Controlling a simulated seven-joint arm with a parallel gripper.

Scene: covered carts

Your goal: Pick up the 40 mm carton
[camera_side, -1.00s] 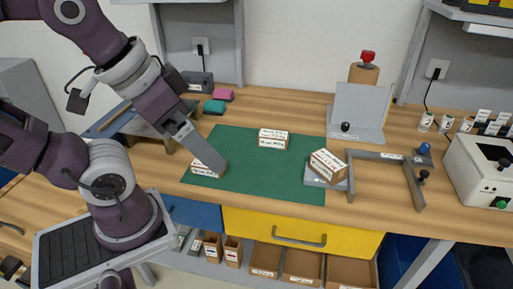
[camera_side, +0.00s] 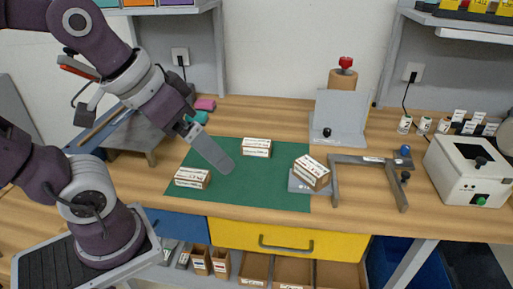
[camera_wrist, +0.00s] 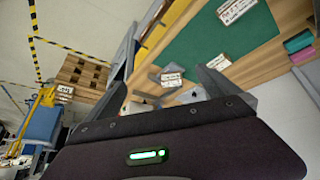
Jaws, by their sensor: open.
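Three white-and-brown cartons with printed labels are in the side view. One (camera_side: 192,178) lies on the green mat at the left, one (camera_side: 257,148) at the mat's back, and one (camera_side: 312,173) sits tilted on a grey block at the right. Their print is too small to read, so I cannot tell which is the 40 mm one. My gripper (camera_side: 227,168) is open and empty, right of the left carton and apart from it. In the wrist view, one carton (camera_wrist: 172,79) shows between my fingers and another (camera_wrist: 220,62) is partly hidden by a fingertip.
The green mat (camera_side: 240,190) has bare room between the cartons. A grey frame (camera_side: 370,160) stands right of it, with an upright grey plate (camera_side: 340,112) behind. A white machine (camera_side: 470,168) is at the far right. Pink (camera_side: 205,104) and teal (camera_side: 198,117) blocks lie at the back left.

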